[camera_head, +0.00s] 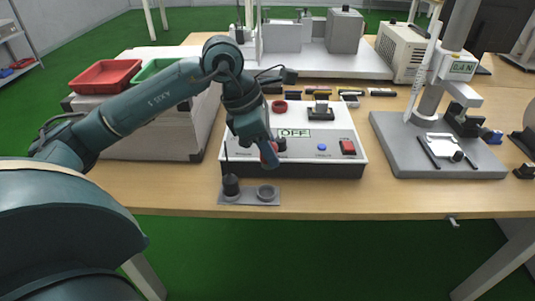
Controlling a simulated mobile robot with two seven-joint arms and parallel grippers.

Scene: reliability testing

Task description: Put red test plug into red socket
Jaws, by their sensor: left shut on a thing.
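My left arm reaches in from the left, and its gripper (268,152) points down over the left front of the white test box (318,160). The gripper is shut on a small red piece, which looks like the red test plug (268,155); the fingers hide most of it. A dark plug or knob stands just to the right of the fingertips. A red ring, likely the red socket (279,106), is on the box's upper left, behind the gripper. Whether the red plug touches the box, I cannot tell. My right gripper is not in view.
A grey plate in front of the box carries a black plug (231,186) and an empty-looking round holder (266,192). A grey test stand (438,150) is on the right. Red (105,74) and green trays lie at the back left. The table's front edge is clear.

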